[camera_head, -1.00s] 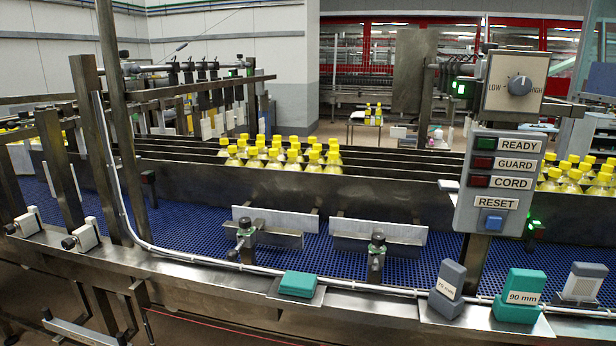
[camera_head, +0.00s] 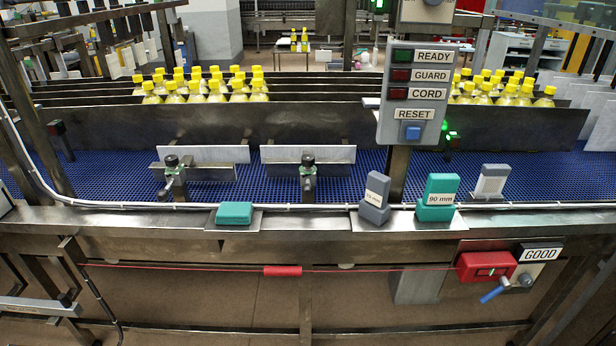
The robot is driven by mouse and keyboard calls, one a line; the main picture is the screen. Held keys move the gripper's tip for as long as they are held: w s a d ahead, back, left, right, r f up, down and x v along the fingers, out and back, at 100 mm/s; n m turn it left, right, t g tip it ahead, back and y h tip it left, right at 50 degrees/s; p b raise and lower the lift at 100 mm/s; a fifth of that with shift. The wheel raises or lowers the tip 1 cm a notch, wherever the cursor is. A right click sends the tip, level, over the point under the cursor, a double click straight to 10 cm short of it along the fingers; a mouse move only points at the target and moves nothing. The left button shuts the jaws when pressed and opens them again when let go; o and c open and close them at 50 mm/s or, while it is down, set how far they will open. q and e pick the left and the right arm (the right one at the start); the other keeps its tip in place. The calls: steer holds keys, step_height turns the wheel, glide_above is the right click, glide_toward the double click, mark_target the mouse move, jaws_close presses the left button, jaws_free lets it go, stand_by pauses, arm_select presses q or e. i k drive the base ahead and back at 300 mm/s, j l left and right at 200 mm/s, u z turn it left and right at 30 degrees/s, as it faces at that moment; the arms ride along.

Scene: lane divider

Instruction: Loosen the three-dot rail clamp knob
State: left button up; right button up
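Two rail clamps stand along the front of the blue conveyor. The left clamp has a dark knob (camera_head: 171,160) on an upright post, in front of a pale guide plate (camera_head: 205,155). The right clamp has a similar dark knob (camera_head: 307,160) in front of another pale guide plate (camera_head: 335,154). The dot markings on the knobs are too small to read, so I cannot tell which one has three dots. Neither of my grippers is in view.
Yellow-capped bottles (camera_head: 210,88) stand in lanes behind. A panel (camera_head: 412,95) with READY, GUARD, CORD and RESET hangs right. A teal block (camera_head: 234,213), a grey block (camera_head: 375,197) and a 90 mm block (camera_head: 437,197) sit on the front ledge. A red cord (camera_head: 350,269) runs below.

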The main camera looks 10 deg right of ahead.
mark_target(307, 160)
steer(key=i+j+z, duration=0.1)
steer(key=j, duration=0.25)
steer(key=i+j+z, duration=0.25)
steer(key=i+j, duration=0.15)
steer(key=j, duration=0.35)
steer(key=i+j+z, duration=0.15)
steer(key=j, duration=0.2)
steer(key=i+j+z, duration=0.1)
steer(key=j, duration=0.3)
